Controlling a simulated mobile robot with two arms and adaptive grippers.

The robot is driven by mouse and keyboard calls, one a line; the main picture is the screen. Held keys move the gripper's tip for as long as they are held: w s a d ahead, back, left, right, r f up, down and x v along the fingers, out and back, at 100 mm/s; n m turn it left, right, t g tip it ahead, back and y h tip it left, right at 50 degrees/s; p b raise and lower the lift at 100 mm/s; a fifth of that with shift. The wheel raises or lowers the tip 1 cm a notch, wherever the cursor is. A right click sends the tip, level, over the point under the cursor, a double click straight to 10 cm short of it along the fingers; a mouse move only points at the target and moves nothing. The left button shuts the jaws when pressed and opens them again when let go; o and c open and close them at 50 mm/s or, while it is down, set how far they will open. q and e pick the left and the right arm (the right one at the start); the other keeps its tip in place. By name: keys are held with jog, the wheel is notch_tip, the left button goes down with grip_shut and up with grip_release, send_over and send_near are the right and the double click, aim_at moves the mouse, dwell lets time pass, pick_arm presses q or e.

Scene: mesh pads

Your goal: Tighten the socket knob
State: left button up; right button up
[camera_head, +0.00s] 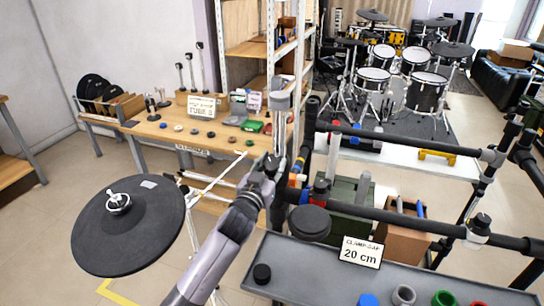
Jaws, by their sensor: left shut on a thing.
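My left gripper (276,166) is at the left end of the black tube rack, next to an upright grey rod (280,115). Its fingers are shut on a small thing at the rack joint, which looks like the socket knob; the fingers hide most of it. My right gripper is not in view.
A large black pad (150,240) stands at the left. A dark round pad (310,223) is below the rack. A grey tray (310,275) with coloured caps and a "CLAMP GAP 20 cm" sign (361,252) lies in front. A wooden workbench (160,128) stands behind.

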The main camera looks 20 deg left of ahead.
pick_arm(q)
jog(key=shift+r+m+h+p, duration=0.15)
jog(key=shift+m+h+p, duration=0.45)
jog(key=shift+m, duration=0.2)
jog(key=o, duration=1.2)
jog(key=s, duration=0.4)
jog(key=s+a, duration=0.1)
jog(key=s, duration=0.7)
jog(key=shift+a+f, duration=0.3)
jog(key=shift+f, duration=0.05)
jog(key=shift+w+f, duration=0.1)
